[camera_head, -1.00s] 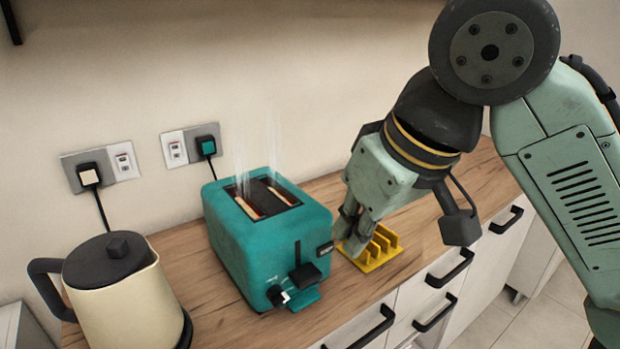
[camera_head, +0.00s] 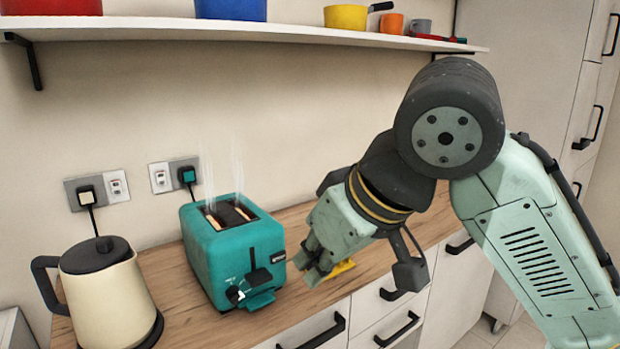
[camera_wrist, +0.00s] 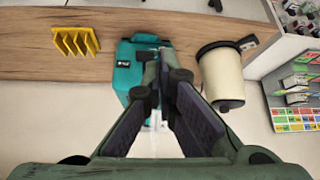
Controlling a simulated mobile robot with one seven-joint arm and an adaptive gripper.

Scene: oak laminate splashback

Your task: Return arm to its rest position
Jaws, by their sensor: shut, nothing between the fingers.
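My arm spans the right half of the head view, and my gripper (camera_head: 308,268) points down and left, just right of the teal toaster (camera_head: 222,262). The wrist view shows my gripper (camera_wrist: 163,60) with its fingertips together and nothing held between them. Behind the fingers in that view are the toaster (camera_wrist: 124,75) and the counter (camera_wrist: 40,62). In the head view my gripper partly hides a yellow slotted rack (camera_head: 345,266). The whole rack shows at the upper left of the wrist view (camera_wrist: 75,42).
A cream kettle (camera_head: 105,295) stands left of the toaster, which has bread in its slots and steam above. A shelf (camera_head: 280,32) with pots and cups runs along the wall. Drawers with black handles (camera_head: 400,328) face the front. Wall sockets (camera_head: 95,190) are behind.

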